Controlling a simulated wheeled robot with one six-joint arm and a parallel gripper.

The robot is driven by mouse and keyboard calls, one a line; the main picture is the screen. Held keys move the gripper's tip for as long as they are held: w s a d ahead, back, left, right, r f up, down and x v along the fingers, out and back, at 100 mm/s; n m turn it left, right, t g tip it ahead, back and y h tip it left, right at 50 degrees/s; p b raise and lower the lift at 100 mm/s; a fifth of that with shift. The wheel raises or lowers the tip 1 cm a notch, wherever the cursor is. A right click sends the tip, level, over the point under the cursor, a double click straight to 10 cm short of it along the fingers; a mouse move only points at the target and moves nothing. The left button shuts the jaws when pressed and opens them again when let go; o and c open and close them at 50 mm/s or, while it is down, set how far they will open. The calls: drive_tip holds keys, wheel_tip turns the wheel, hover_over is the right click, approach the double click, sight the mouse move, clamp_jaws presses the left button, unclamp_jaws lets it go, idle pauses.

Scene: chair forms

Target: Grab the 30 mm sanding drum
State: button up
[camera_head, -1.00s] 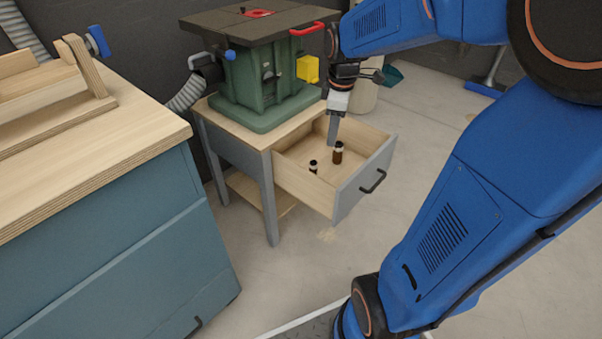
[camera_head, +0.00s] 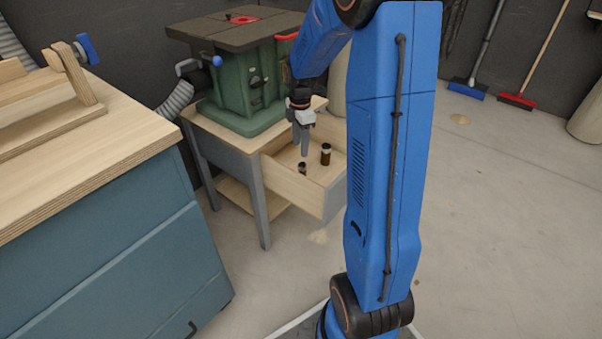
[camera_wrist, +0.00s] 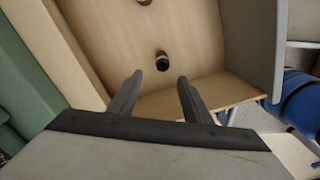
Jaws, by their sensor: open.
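Two dark drums with pale bands stand upright in the open drawer (camera_head: 318,199). The shorter, thinner drum (camera_head: 302,168) is on the near left, and the taller, thicker drum (camera_head: 326,154) stands behind it to the right. No size marking is readable. My gripper (camera_head: 303,153) points down over the drawer, above the shorter drum, with its fingers apart and empty. In the wrist view, one drum (camera_wrist: 162,63) lies just beyond and between the fingertips (camera_wrist: 160,76), apparently the shorter one. The other drum (camera_wrist: 143,2) is cut off by the top edge.
A green machine (camera_head: 240,90) rests on the stand behind the drawer. A blue-grey workbench (camera_head: 110,260) is at left.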

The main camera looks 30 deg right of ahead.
sight(302, 171)
wheel_tip(302, 171, down, 8)
drive_tip(key=shift+s+d+f, duration=0.1)
drive_tip(key=shift+s+f, duration=0.05)
drive_tip(key=shift+f, duration=1.2)
drive_tip(key=shift+s+d+f, duration=0.1)
drive_tip(key=shift+f, duration=1.2)
clamp_jaws()
